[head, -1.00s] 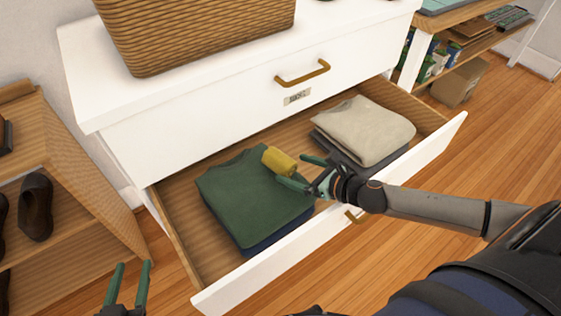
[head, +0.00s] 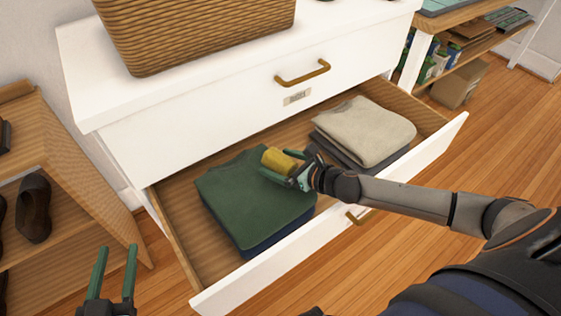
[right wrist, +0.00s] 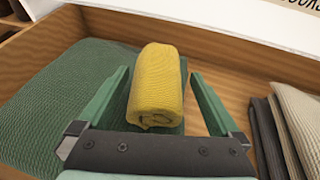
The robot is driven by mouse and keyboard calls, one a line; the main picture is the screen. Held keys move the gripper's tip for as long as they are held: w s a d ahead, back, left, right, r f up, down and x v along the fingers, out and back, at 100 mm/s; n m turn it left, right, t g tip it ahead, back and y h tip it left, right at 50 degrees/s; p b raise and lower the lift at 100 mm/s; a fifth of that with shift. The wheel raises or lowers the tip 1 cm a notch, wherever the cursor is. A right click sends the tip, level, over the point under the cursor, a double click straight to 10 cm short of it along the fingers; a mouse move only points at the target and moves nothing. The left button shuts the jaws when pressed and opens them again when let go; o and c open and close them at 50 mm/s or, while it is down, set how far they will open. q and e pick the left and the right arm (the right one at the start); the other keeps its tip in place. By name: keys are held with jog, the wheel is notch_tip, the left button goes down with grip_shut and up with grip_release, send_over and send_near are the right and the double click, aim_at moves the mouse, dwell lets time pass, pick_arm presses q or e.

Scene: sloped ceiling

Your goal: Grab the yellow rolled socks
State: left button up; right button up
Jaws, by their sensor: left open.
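The yellow rolled socks (head: 281,160) lie on the green folded garment (head: 245,200) in the open drawer (head: 177,225). In the right wrist view the socks (right wrist: 157,88) sit between the two open green fingers, with a gap on each side. My right gripper (head: 283,167) reaches in over the drawer front, open around the socks. In the right wrist view its fingers (right wrist: 160,95) flank the socks. My left gripper (head: 116,270) is open and empty, left of the drawer at the lower left.
A beige folded garment (head: 365,130) lies on dark cloth in the drawer's right side. The white dresser (head: 200,115) carries a wicker basket (head: 190,30). A wooden shoe rack (head: 75,190) stands at left. The drawer front (head: 255,275) is a raised edge under my right arm.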

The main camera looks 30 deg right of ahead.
jog(key=c, duration=1.1)
jog(key=shift+c, duration=0.2)
jog(key=shift+r, duration=0.15)
